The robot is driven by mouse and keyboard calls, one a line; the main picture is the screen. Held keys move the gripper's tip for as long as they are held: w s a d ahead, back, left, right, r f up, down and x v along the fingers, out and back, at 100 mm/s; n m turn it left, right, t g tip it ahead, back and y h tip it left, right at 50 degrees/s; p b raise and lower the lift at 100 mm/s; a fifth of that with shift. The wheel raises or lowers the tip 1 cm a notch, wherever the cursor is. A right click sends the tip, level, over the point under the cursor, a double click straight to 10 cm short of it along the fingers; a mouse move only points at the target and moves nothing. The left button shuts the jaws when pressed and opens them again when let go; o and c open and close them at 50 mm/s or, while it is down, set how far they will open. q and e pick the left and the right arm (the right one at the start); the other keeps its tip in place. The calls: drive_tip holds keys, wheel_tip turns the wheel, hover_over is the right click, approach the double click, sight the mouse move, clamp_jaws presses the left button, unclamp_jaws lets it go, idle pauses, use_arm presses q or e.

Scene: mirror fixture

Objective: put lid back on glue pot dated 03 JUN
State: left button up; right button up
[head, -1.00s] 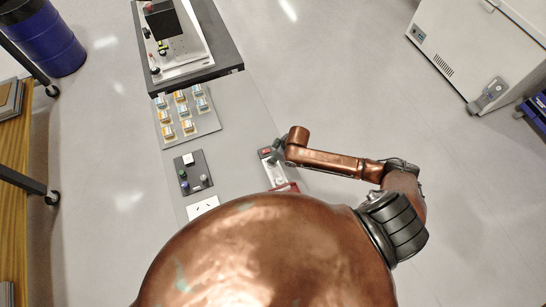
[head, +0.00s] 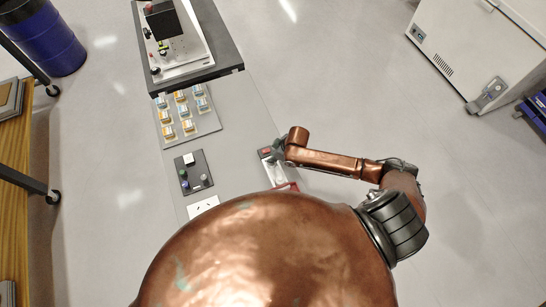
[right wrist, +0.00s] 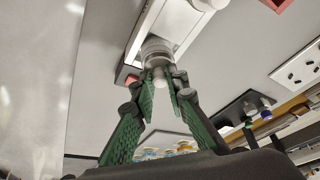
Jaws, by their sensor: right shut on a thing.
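My right gripper (head: 278,153) is at the far end of a narrow pale tray (head: 275,174) with red at its ends. In the right wrist view the green-padded fingers (right wrist: 162,82) are shut around the pale knob of a lid (right wrist: 158,74). A grey-white round body (right wrist: 157,50), seemingly a glue pot, is right behind the lid; I cannot tell whether lid and pot touch. Another white round piece (right wrist: 208,3) is cut off at the top edge. No date is readable. My left gripper is not in view.
A dark button panel (head: 194,172), a white socket plate (head: 203,204) and a board of orange and blue blocks (head: 187,115) lie left of the tray. A dark stand with a white plate (head: 185,60) is farther back. Floor to the right is clear up to a white chest (head: 480,50).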

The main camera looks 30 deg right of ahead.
drive_tip(key=o, duration=0.8)
drive_tip(key=shift+o, duration=0.6)
drive_tip(key=o, duration=0.4)
drive_tip(key=shift+c, duration=0.2)
drive_tip(key=shift+r+p, duration=2.55)
drive_tip(key=shift+p, duration=0.25)
drive_tip(key=shift+r+p, duration=0.55)
drive_tip(key=shift+r, duration=0.4)
